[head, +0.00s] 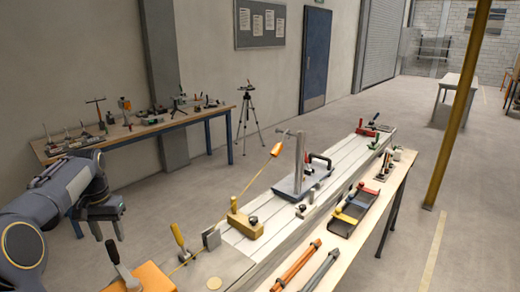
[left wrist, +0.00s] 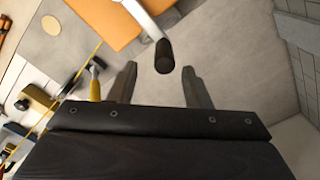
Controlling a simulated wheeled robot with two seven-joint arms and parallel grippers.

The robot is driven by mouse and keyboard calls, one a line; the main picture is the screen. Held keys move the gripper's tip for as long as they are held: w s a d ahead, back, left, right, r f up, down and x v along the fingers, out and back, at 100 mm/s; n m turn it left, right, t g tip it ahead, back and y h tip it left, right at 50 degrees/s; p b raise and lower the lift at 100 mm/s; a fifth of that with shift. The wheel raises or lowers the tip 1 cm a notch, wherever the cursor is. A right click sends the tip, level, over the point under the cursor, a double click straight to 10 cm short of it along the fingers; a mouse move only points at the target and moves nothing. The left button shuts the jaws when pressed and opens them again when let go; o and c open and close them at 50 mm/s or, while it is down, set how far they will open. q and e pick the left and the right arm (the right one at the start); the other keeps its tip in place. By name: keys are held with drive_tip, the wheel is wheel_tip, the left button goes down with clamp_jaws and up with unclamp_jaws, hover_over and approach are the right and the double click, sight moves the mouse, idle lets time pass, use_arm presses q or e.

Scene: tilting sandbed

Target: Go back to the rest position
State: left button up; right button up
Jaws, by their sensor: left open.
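My left gripper (head: 109,235) is in the left of the head view, fingers pointing down, open and empty. It hangs just above and to the left of a lever with a black grip (head: 112,252), which stands on an orange block (head: 152,275) at the near end of the long bench. In the left wrist view, the two fingers of the gripper (left wrist: 159,75) are spread apart. The black grip (left wrist: 165,57) shows between them in the picture, with its pale lever rising from the orange block (left wrist: 105,18). I cannot tell the exact gap. My right gripper is not in view.
The long pale bench (head: 240,243) runs away to the right with a yellow clamp block (head: 245,224) and an upright grey post (head: 299,162). A narrow side table (head: 373,222) with tools stands beside it. A tool-covered table (head: 160,128) is at the back left.

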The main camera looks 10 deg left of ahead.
use_arm(q)
drive_tip(key=s+d+r+t, duration=0.1)
drive_tip(key=s+d+r, duration=0.1)
drive_tip(key=d, duration=0.3)
drive_tip(key=s+d+r+t, duration=0.1)
drive_tip(key=s+d+r, duration=0.2)
drive_tip(key=d, duration=0.2)
drive_tip(key=s+d+f+t+h, duration=0.1)
drive_tip(key=s+d+f+h, duration=0.1)
drive_tip(key=s+d, duration=0.7)
drive_tip(key=s+d+f+m+t+h, duration=0.1)
drive_tip(key=s+d+f+t, duration=0.1)
drive_tip(key=s+d+f, duration=0.3)
drive_tip(key=s+d, duration=0.4)
drive_tip(key=d, duration=0.2)
drive_tip(key=shift+f+t+h, duration=0.2)
drive_tip(key=shift+t+h, duration=0.1)
drive_tip(key=shift+h, duration=0.1)
drive_tip(key=shift+m, duration=0.3)
